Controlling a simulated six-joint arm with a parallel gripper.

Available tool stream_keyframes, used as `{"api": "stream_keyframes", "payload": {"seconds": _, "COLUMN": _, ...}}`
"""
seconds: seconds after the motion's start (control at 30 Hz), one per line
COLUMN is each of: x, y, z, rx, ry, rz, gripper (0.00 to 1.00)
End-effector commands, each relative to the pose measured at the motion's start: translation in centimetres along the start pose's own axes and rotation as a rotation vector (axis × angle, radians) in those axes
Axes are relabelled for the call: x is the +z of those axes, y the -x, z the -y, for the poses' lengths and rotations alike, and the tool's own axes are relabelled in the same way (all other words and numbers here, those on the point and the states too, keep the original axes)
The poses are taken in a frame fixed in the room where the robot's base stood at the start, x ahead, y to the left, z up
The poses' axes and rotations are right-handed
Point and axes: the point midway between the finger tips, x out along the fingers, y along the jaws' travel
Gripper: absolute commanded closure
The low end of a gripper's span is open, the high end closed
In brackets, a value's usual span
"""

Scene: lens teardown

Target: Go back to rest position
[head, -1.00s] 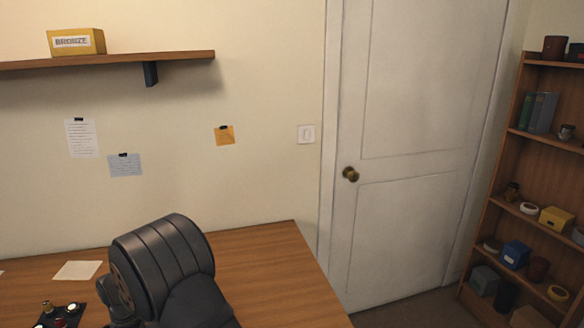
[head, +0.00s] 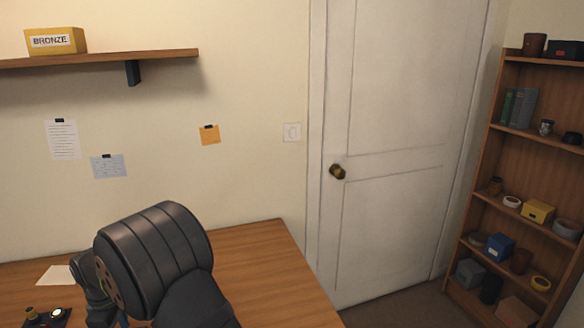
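My dark arm shows at the lower left of the head view, over the wooden table (head: 268,262). Its large ribbed joint faces up and a slimmer link hangs at its left side. My gripper is outside the view, so its fingers and anything in them are hidden. A dark tray (head: 42,318) with small parts on it, one brass-coloured, is cut off at the bottom left corner.
A paper sheet (head: 57,275) lies on the table left of my arm. A wall shelf (head: 100,59) holds a yellow box labelled BRONZE (head: 55,41). A closed white door (head: 390,170) and a bookcase (head: 485,185) with several items stand right. The table's right part is clear.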

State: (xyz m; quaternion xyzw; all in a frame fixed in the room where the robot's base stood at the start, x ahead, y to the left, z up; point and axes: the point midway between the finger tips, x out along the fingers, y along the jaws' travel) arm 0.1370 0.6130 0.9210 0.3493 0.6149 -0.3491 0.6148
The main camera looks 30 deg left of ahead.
Motion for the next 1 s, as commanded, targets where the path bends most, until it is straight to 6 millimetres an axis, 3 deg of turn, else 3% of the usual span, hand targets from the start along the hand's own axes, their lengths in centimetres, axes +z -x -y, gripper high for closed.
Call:
{"api": "stream_keyframes", "payload": {"seconds": 0.5, "x": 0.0, "y": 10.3, "z": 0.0, "rx": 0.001, "ry": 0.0, "rz": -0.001, "gripper": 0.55}}
{"api": "stream_keyframes", "payload": {"seconds": 0.6, "x": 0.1, "y": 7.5, "z": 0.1, "rx": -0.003, "ry": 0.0, "rz": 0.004, "gripper": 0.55}}
{"api": "stream_keyframes", "payload": {"seconds": 1.0, "x": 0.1, "y": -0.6, "z": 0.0, "rx": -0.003, "ry": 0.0, "rz": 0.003, "gripper": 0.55}}
